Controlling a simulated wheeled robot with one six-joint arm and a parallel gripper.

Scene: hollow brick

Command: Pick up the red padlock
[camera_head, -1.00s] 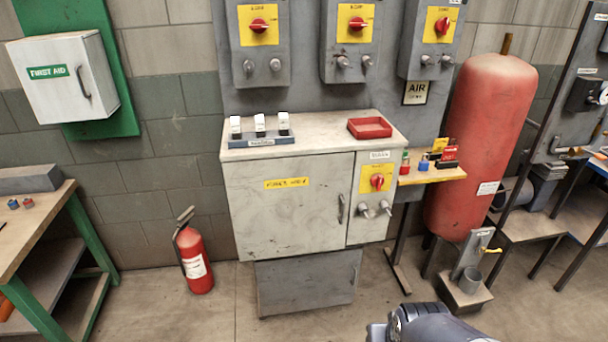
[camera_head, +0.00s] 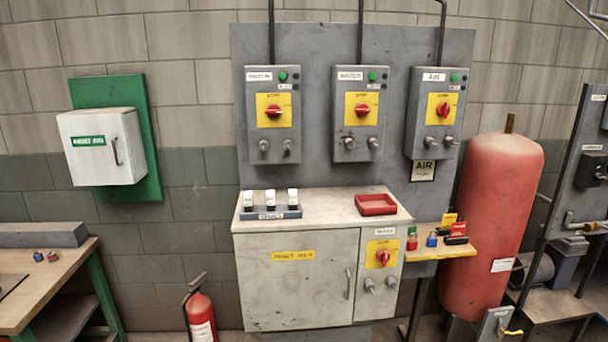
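A small red item that looks like a padlock (camera_head: 412,244) stands on the small wooden side shelf (camera_head: 440,253), just right of the grey cabinet. A green item shows right behind or above it. A blue padlock (camera_head: 432,241) stands to its right. The red one is too small to make out its shackle. My gripper is not in view.
A grey cabinet (camera_head: 295,280) carries a red tray (camera_head: 375,205). Black, red and yellow items crowd the shelf's right side. A red tank (camera_head: 490,230) stands right of the shelf, a fire extinguisher (camera_head: 201,315) left of the cabinet. A workbench (camera_head: 30,290) is at left.

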